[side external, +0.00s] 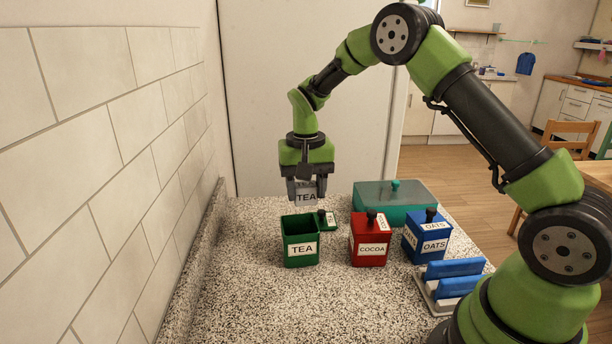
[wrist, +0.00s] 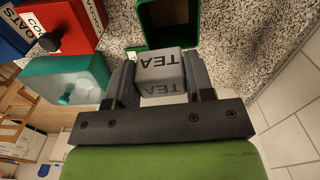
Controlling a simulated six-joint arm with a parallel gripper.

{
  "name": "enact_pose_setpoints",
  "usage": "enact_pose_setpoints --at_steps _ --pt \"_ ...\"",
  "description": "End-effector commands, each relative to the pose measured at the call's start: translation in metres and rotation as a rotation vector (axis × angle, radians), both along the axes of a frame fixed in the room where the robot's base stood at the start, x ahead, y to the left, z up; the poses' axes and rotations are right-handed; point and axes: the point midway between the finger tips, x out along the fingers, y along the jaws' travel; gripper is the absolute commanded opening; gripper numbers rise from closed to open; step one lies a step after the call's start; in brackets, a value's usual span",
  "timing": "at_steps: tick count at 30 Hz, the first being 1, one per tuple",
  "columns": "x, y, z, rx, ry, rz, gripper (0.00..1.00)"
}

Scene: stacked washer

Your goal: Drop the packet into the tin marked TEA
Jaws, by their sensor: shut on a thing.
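My gripper (side external: 307,188) is shut on a grey packet (side external: 305,198) marked TEA and holds it in the air. The green tin (side external: 301,250) marked TEA stands open on the counter below, its lid (side external: 327,222) lying just behind it to the right. In the side external view the packet hangs above the tin's back part, clear of its rim. In the wrist view the packet (wrist: 160,72) sits between both fingers, and the open tin (wrist: 168,25) shows just beyond it. The inside bottom of the tin is dark.
A red COCOA tin (side external: 369,249) and a blue OATS tin (side external: 426,245) stand lidded to the right. A teal box (side external: 385,194) lies behind them. A rack with blue bars (side external: 453,279) is at front right. The tiled wall (side external: 100,130) bounds the left. The front left counter is clear.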

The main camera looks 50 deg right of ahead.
Motion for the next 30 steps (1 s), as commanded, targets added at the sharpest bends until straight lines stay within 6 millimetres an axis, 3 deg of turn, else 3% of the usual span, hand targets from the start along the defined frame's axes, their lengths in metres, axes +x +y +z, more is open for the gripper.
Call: enact_pose_setpoints --at_steps 10,11,14,23,30 --pt "0.000 0.000 -0.003 0.000 -0.001 0.000 0.25" --pt "0.000 0.000 -0.003 0.000 -0.001 0.000 0.55" --pt "0.000 0.000 -0.003 0.000 -0.001 0.000 0.78" --pt "0.000 0.000 -0.002 -0.001 -0.002 0.000 0.78" --pt "0.001 0.000 0.033 -0.001 -0.008 0.000 0.78"
